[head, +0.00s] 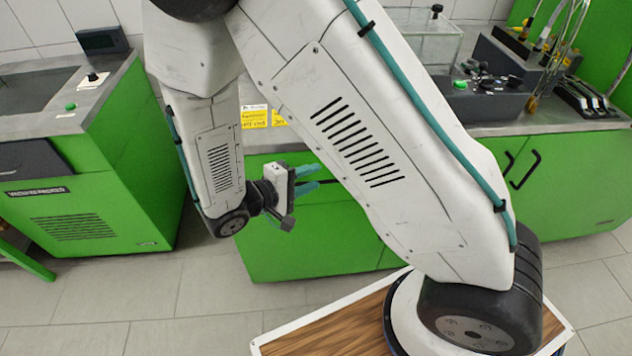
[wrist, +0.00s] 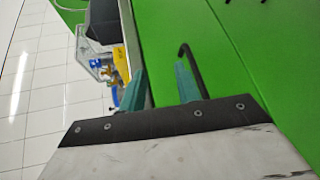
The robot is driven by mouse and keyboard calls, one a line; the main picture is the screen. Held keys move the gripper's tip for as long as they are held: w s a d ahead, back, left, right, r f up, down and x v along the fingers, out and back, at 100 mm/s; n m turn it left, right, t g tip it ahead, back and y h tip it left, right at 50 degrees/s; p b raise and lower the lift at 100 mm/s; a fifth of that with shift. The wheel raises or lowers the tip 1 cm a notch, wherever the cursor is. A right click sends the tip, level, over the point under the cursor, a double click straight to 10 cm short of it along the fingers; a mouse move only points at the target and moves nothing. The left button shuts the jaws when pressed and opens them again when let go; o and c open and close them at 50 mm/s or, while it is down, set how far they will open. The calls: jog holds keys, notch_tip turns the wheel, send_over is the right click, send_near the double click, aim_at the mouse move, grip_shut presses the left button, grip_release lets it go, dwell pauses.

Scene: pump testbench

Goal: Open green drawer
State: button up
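The green cabinet front (head: 325,240), with the drawer fronts, stands behind my arm in the head view; my arm hides much of it. In the wrist view a green front panel (wrist: 165,25) carries a curved black handle (wrist: 190,58). My gripper (head: 306,179) is in front of the cabinet, below the worktop edge. In the wrist view its two teal fingers (wrist: 161,82) are apart with a clear gap. The handle runs close beside and past the right finger; I cannot tell whether they touch. No handle part clearly lies between the fingers. The panel looks closed.
A second green cabinet (head: 110,190) with a vent stands at the left. Right-hand green doors have black handles (head: 523,168). The steel worktop (head: 555,118) carries a control box (head: 480,95) and pump equipment. Tiled floor (head: 190,295) is free in front.

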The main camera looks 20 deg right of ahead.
notch_tip(320, 180, down, 6)
jog(key=a+n+t, duration=0.2)
jog(key=a+t, duration=0.1)
jog(key=t, duration=0.1)
jog(key=x, duration=0.8)
jog(key=shift+w+a+f, duration=0.1)
jog(key=shift+w+f, duration=0.1)
grip_shut()
